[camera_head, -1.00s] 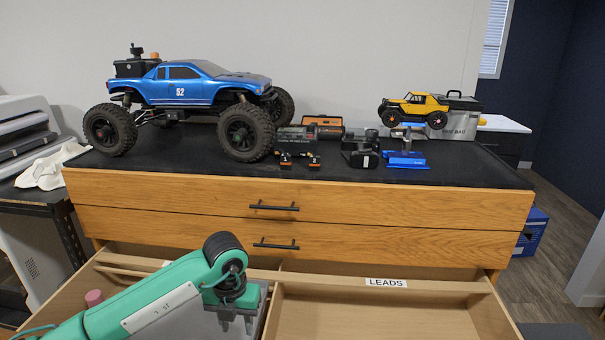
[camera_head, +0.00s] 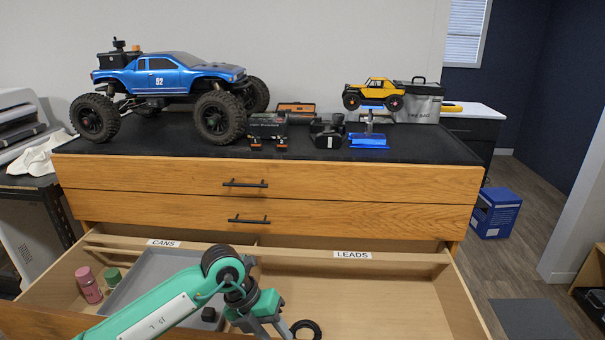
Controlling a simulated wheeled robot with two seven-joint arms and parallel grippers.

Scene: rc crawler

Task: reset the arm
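My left arm, with green and grey links, reaches in from the lower left over the open drawer (camera_head: 440,312). My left gripper (camera_head: 262,330) points down over the drawer near the divider between the CANS side and the LEADS side. Its grey fingers stand apart, and their tips are near or past the bottom edge of the picture. I see nothing held between them. A black ring-shaped coil (camera_head: 306,329) lies on the LEADS side, just right of the gripper. My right gripper is not in view.
On the bench top stand a blue truck (camera_head: 175,80), a yellow crawler (camera_head: 375,94), a grey bag (camera_head: 415,103), and a blue stand (camera_head: 369,140). The CANS side holds a pink can (camera_head: 88,285), a green can (camera_head: 112,277) and a grey tray (camera_head: 150,268). Most of the LEADS side is bare.

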